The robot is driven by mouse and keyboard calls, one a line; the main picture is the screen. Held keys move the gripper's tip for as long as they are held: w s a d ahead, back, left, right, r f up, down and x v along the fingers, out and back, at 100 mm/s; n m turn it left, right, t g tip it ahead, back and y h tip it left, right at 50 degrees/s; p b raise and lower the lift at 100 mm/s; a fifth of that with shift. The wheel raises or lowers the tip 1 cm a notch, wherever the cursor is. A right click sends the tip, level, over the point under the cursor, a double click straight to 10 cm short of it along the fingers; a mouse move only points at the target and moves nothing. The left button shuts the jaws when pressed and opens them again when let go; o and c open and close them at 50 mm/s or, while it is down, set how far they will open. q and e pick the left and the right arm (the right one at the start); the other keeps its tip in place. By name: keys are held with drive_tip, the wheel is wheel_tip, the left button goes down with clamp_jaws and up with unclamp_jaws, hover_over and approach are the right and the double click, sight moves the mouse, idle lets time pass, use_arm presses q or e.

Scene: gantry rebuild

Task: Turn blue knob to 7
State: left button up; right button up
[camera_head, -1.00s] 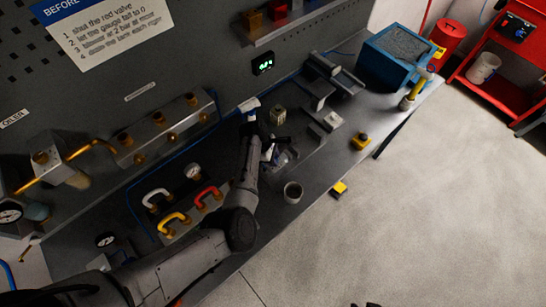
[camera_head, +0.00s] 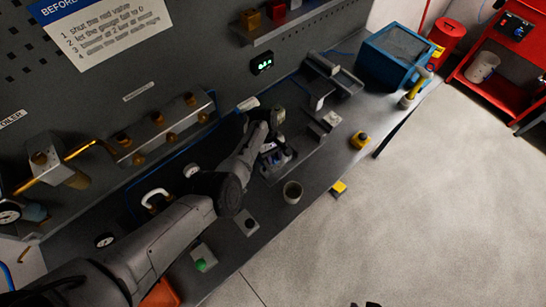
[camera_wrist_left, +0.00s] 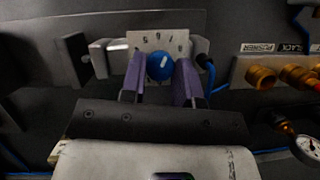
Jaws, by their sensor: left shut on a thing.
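In the left wrist view the blue knob (camera_wrist_left: 160,66) sits between the two purple-padded fingers of my left gripper (camera_wrist_left: 161,78), which is shut on it. A white mark shows on the knob's face. A pale dial plate (camera_wrist_left: 158,41) with small dark figures stands behind it; the figures are too small to read surely, so I cannot tell the setting. In the head view my left gripper (camera_head: 270,148) is at the bench fixture beyond my wrist, and the knob is hidden there. My right gripper is not in view.
In the head view a grey cup (camera_head: 292,192) stands near the bench's front edge, right of my arm. A green button (camera_head: 201,264) is at the front. Brass fittings (camera_wrist_left: 262,76) and a gauge (camera_wrist_left: 306,146) lie right in the wrist view.

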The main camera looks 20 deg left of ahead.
use_arm(q)
drive_tip(key=shift+m, duration=0.6)
drive_tip(key=shift+g, duration=0.3)
drive_tip(key=o, duration=0.9)
drive_tip(key=shift+o, duration=0.2)
drive_tip(key=shift+y, duration=0.3)
drive_tip(key=shift+w+r, duration=0.15)
drive_tip(key=shift+r, duration=0.25)
drive_tip(key=v, duration=1.3)
drive_tip(key=shift+p, duration=0.45)
drive_tip(key=shift+a+m, duration=0.15)
drive_tip(key=shift+m, duration=0.15)
